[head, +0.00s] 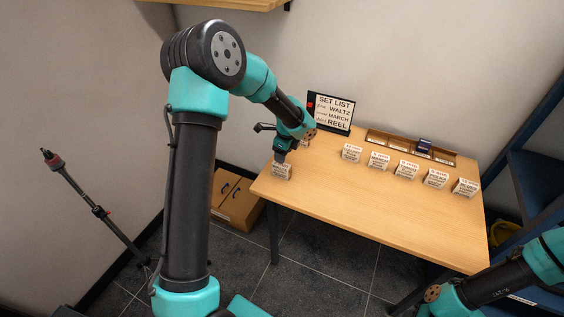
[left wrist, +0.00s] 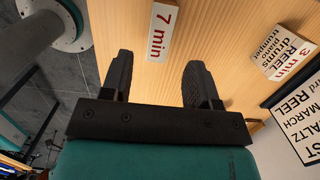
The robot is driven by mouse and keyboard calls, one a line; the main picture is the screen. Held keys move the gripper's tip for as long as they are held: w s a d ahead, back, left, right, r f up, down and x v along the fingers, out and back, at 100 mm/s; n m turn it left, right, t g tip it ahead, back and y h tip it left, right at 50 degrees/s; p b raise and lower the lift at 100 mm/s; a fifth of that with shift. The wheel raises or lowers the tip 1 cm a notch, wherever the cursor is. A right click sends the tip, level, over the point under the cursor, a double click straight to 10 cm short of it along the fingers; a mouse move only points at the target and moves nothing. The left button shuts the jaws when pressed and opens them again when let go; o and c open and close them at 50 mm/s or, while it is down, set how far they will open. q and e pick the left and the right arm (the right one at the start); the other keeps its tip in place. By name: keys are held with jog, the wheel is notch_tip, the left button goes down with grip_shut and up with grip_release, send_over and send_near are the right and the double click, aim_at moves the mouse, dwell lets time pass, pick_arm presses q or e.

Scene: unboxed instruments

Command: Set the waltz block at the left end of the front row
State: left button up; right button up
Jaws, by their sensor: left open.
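My left gripper (head: 281,157) is over the left end of the table, just above a white block (head: 281,172). In the left wrist view its two fingers are apart and empty (left wrist: 158,64). A block with red "7 min" on its top (left wrist: 162,32) lies ahead of the gap between them. Its other wording is not readable, so I cannot tell whether it is the waltz block. Another block reading "3 min REEL drums piano trumpet" (left wrist: 284,53) shows at the right. In the head view several similar white blocks (head: 405,170) stand in a spaced row. My right gripper is outside the frames.
A black-framed set list sign (head: 331,112) reads waltz, march, reel and stands at the table's back. A wooden tray (head: 445,158) with a dark blue item (head: 423,146) lies behind the row. The table's front (head: 370,230) is clear. A cardboard box (head: 238,205) sits on the floor.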

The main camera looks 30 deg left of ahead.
pick_arm(q)
jog(key=shift+d+r, duration=0.15)
jog(key=shift+r, duration=1.4)
